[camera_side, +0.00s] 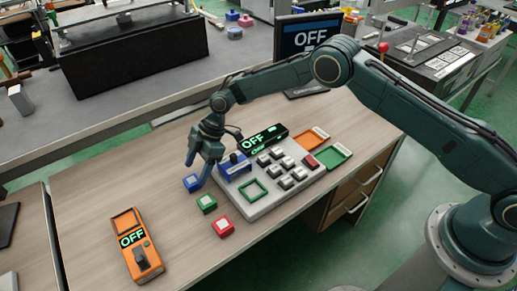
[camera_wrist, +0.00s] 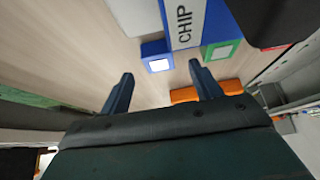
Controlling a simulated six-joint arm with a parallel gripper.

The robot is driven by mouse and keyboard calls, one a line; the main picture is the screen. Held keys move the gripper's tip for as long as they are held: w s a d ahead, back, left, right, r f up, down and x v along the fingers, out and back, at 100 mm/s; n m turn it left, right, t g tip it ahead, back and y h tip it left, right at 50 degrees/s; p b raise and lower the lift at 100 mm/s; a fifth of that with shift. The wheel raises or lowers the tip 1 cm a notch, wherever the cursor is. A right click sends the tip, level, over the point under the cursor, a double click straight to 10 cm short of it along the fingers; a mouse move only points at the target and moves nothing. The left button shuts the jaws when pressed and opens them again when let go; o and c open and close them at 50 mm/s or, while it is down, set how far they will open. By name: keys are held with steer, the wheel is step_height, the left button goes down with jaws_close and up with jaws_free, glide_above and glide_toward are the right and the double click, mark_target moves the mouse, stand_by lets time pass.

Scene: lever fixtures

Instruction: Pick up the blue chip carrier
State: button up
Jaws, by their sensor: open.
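The blue chip carrier (camera_side: 193,183) is a small blue block with a pale top, lying on the wooden table left of the grey panel. In the wrist view the blue carrier (camera_wrist: 154,49) shows just beyond the fingertips, between their lines. My gripper (camera_side: 199,168) is open and empty, pointing down above and close to the blue carrier; the exact gap cannot be told. Its two fingers (camera_wrist: 162,76) stand apart in the wrist view. A green block (camera_side: 207,203) and a red block (camera_side: 222,227) lie in a row toward the front.
The grey panel (camera_side: 262,205) right of the gripper bears several keys, a blue fixture (camera_side: 235,166) with a black lever and an "OFF" display (camera_side: 263,139). A white, blue-edged "CHIP" label (camera_wrist: 186,22) is close. An orange lever box (camera_side: 137,246) stands front left. Bare table lies between.

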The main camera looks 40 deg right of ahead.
mark_target(192, 180)
steer(key=shift+x, duration=1.8)
steer(key=shift+c, duration=0.2)
steer(key=c, duration=1)
